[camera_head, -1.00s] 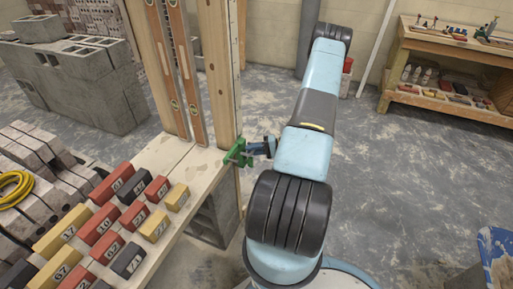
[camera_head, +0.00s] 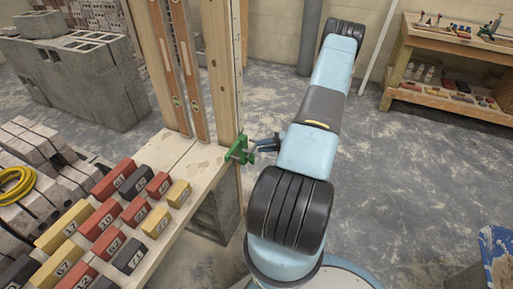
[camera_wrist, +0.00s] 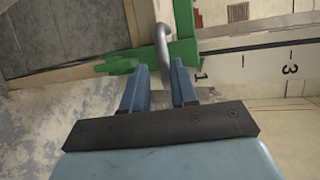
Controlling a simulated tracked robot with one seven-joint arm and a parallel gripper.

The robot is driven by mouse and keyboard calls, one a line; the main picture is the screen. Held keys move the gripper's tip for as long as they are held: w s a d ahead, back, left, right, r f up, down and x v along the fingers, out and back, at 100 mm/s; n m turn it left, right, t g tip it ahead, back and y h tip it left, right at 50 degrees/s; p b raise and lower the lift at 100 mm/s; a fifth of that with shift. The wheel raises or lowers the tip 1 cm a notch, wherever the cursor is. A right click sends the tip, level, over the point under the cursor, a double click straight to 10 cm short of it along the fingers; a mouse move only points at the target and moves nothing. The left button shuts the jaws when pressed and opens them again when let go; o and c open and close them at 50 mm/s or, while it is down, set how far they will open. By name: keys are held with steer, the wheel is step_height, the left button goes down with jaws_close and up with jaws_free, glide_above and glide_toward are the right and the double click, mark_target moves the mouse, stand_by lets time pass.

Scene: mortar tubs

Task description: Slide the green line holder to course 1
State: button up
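The green line holder (camera_head: 239,150) sits low on the upright wooden pole (camera_head: 219,75), near the bench top. In the wrist view the holder (camera_wrist: 184,30) lies against the pale, marked face of the pole, with the figures 1 and 3 legible. A bent grey metal handle (camera_wrist: 161,42) comes off it. My gripper (camera_wrist: 159,65) has its two blue fingers apart, one on each side of the handle's end, with a visible gap to the left finger. In the head view my gripper (camera_head: 258,146) is just right of the holder, partly behind my arm.
Numbered red, yellow and dark blocks (camera_head: 107,217) cover the near part of the bench. Two wooden levels (camera_head: 178,70) stand left of the pole. Grey concrete blocks (camera_head: 75,80) stand at back left. A wooden shelf (camera_head: 450,65) stands at back right. The floor between is clear.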

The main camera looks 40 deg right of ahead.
steer(key=v, duration=0.9)
steer(key=shift+s+d, duration=0.15)
steer(key=shift+d, duration=0.15)
steer(key=w+a+r+n+g+h, duration=0.1)
steer(key=a+r+n+g+h, duration=0.15)
steer(key=a+r, duration=0.6)
steer(key=w+a+r+n+g+h, duration=0.15)
steer(key=a+r+g, duration=0.3)
steer(key=r, duration=0.75)
steer(key=w+a+r+n+g+h, duration=0.1)
steer(key=a+r+n+g, duration=0.1)
steer(key=a+r, duration=0.7)
steer(key=s+a+r+n+t+h, duration=0.1)
steer(key=s+a+r+t+h, duration=0.1)
steer(key=s+a+r, duration=0.4)
steer(key=s+a+r+n+t+h, duration=0.1)
steer(key=s+a+r+t+h, duration=0.2)
steer(key=s+r, duration=0.9)
steer(key=shift+s+a+r+h, duration=0.5)
steer(key=shift+a+h, duration=0.8)
steer(key=shift+a, duration=0.8)
